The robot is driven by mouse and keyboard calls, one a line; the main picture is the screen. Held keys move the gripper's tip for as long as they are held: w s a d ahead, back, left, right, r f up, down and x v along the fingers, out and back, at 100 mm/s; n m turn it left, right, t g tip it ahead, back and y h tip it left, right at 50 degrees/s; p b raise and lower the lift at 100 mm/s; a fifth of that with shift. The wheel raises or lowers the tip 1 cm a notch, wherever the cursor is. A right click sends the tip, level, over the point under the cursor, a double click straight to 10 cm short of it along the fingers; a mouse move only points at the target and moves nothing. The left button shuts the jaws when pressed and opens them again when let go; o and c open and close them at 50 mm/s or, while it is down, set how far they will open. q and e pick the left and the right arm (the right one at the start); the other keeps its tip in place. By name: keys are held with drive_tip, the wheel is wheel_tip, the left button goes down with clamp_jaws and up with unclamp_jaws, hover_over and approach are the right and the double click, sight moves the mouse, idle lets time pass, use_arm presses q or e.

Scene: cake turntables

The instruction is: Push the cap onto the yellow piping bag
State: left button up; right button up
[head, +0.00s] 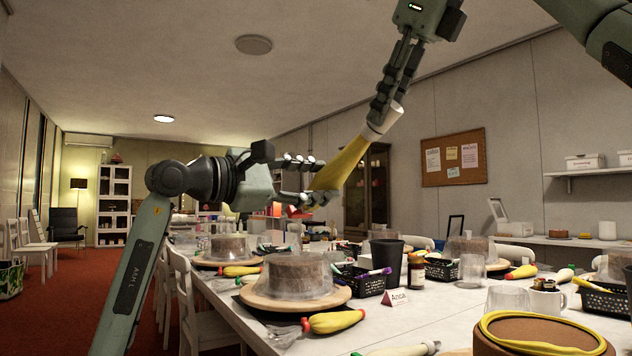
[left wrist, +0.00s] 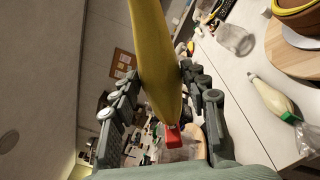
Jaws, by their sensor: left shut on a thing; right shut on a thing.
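The yellow piping bag (head: 343,163) hangs tilted in the air above the table, wide cream-white end up and narrow end down to the left. My right gripper (head: 384,100) is shut on its open upper end. My left gripper (head: 312,180) is shut around the bag near its narrow end. In the left wrist view the bag (left wrist: 157,60) runs down between the fingers (left wrist: 165,92). A red cap (left wrist: 172,135) shows at its narrow tip; I cannot tell how far on it sits. The cap (head: 297,212) also shows below the left fingers in the head view.
Below is a long white table (head: 408,321) crowded with covered cakes (head: 293,275) on turntables, other piping bags (head: 335,322), black baskets (head: 361,284), cups and a name card (head: 396,297). White chairs stand along its left side. The air around both grippers is clear.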

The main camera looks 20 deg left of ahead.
drive_tip(key=shift+w+a+f, duration=0.1)
drive_tip(key=shift+a, duration=0.05)
idle(0.5)
drive_tip(key=o, duration=1)
drive_tip(key=shift+o, duration=0.2)
drive_tip(key=s+d+r, duration=0.2)
drive_tip(key=d, duration=0.1)
drive_tip(key=shift+s+d+r, duration=0.25)
drive_tip(key=shift+r, duration=0.15)
drive_tip(key=s+d, duration=0.7)
drive_tip(key=shift+f, duration=0.25)
